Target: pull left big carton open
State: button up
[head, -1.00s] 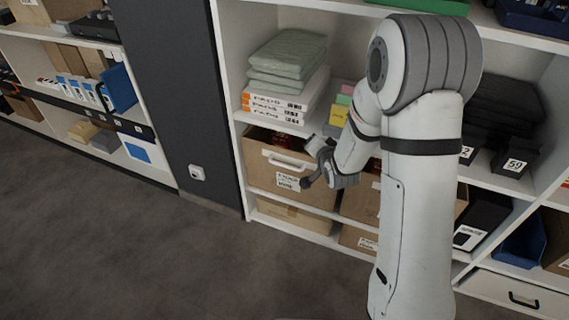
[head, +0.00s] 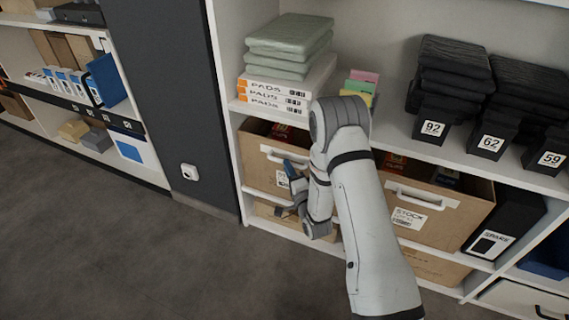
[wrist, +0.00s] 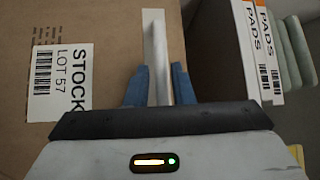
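The left big carton (head: 257,172) is brown with a white handle (head: 283,156) on its front and stands on a middle shelf of the white unit. In the wrist view its front (wrist: 105,35) fills much of the picture, with a "STOCK LOT 57" label (wrist: 60,83). The handle there (wrist: 155,50) runs upright between the two blue fingers of my gripper (wrist: 159,82). The fingers are apart, one on each side of the handle, with a thin gap seemingly showing at the right finger. In the head view my gripper (head: 291,183) is at the carton's front, partly hidden by my arm.
A second big carton (head: 450,213) stands to the right. Low cartons (head: 268,213) sit on the shelf below. Boxes of pads (head: 270,95) and folded green cloths (head: 290,45) are above. A dark wall panel (head: 170,90) is at the left. Grey floor (head: 120,260) lies clear in front.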

jog(key=shift+x, duration=1.85)
grip_shut()
